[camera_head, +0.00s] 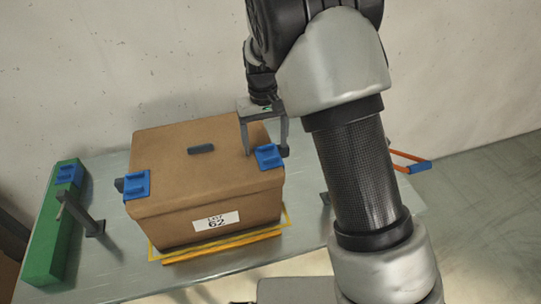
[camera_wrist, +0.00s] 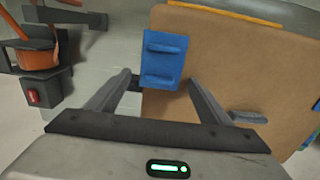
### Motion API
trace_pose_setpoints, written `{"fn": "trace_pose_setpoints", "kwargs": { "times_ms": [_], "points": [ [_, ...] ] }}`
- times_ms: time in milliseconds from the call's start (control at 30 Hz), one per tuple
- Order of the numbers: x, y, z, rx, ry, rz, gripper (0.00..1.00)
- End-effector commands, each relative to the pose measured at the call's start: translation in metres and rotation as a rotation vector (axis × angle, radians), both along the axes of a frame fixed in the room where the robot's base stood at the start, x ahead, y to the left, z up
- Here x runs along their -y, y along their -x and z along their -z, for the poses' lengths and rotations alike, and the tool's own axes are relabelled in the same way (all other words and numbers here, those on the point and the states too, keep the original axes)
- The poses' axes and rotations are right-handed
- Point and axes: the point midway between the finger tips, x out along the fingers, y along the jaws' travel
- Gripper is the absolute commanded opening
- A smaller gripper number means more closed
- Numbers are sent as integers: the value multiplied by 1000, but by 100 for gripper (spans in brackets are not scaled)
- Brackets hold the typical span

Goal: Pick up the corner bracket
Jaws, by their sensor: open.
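Blue corner brackets sit on the cardboard box (camera_head: 180,205). One bracket (camera_head: 269,156) is on its right top corner and another bracket (camera_head: 137,185) on its left top corner. A third blue bracket (camera_head: 70,174) lies on the green block (camera_head: 45,235). My gripper (camera_head: 264,152) is open and empty, pointing down over the right corner. In the wrist view the right-corner bracket (camera_wrist: 165,58) shows ahead, between my fingertips (camera_wrist: 160,77). Contact cannot be told. Another blue part (camera_wrist: 313,140) is cut off at the right edge.
A dark grey bar (camera_head: 200,149) lies on the box top. A dark post (camera_head: 85,215) stands between the green block and the box on the metal table (camera_head: 110,270). An orange and black device (camera_wrist: 40,55) is at the left in the wrist view.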

Motion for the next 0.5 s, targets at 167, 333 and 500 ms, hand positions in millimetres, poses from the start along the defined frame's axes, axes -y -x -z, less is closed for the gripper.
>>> {"fn": "trace_pose_setpoints", "kwargs": {
  "times_ms": [167,333,500],
  "points": [
    [0,0,0,0,0,0,73],
    [0,0,0,0,0,0,45],
    [0,0,0,0,0,0,28]
  ]
}}
